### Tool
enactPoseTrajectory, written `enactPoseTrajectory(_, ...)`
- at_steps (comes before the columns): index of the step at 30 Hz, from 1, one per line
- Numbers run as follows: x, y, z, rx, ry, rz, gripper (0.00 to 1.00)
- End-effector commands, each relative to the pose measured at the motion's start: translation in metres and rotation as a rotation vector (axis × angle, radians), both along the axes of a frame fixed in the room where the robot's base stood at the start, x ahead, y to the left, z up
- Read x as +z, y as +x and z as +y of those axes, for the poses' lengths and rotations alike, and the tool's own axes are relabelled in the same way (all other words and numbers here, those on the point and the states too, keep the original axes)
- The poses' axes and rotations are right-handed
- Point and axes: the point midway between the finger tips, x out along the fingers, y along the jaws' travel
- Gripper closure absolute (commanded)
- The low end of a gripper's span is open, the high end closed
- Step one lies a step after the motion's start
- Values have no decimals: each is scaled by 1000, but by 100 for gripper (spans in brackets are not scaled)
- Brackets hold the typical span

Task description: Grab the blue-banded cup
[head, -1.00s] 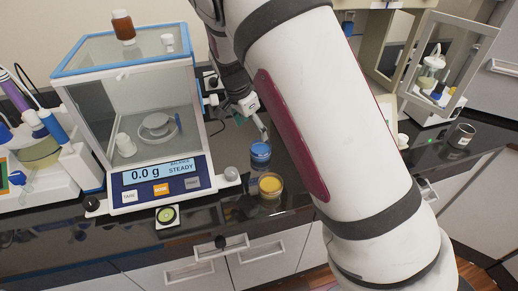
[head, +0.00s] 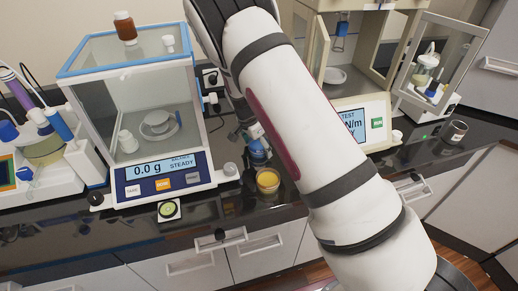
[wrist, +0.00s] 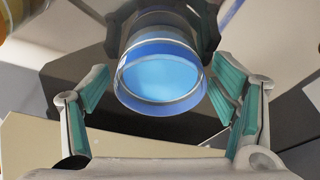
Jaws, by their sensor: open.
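The blue-banded cup (head: 258,158) stands on the dark counter to the right of the balance, partly hidden by my gripper (head: 252,139) in the head view. In the wrist view the cup (wrist: 161,72) is a clear round vessel with a blue band and light blue inside. My gripper (wrist: 160,50) is open, with its green-padded fingers on either side of the cup. Gaps show between the pads and the cup's wall, though contact at the far tips is hard to tell.
A cup with yellow contents (head: 268,181) stands just in front of the blue-banded cup. The glass-walled balance (head: 165,178) is close on the left. An instrument with a display (head: 358,125) stands to the right behind my arm. A metal cup (head: 455,132) is far right.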

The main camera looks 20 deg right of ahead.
Motion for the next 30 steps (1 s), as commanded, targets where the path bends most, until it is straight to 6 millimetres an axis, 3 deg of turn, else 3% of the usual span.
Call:
enactPoseTrajectory(7,-1,1,0,1,1,-2,21)
enactPoseTrajectory(12,-1,1,0,0,0,-1,59)
enactPoseTrajectory(15,-1,1,0,0,0,-1,76)
enactPoseTrajectory(24,2,1,0,0,0,-1,76)
enactPoseTrajectory(30,32,3,1,1,1,-6,76)
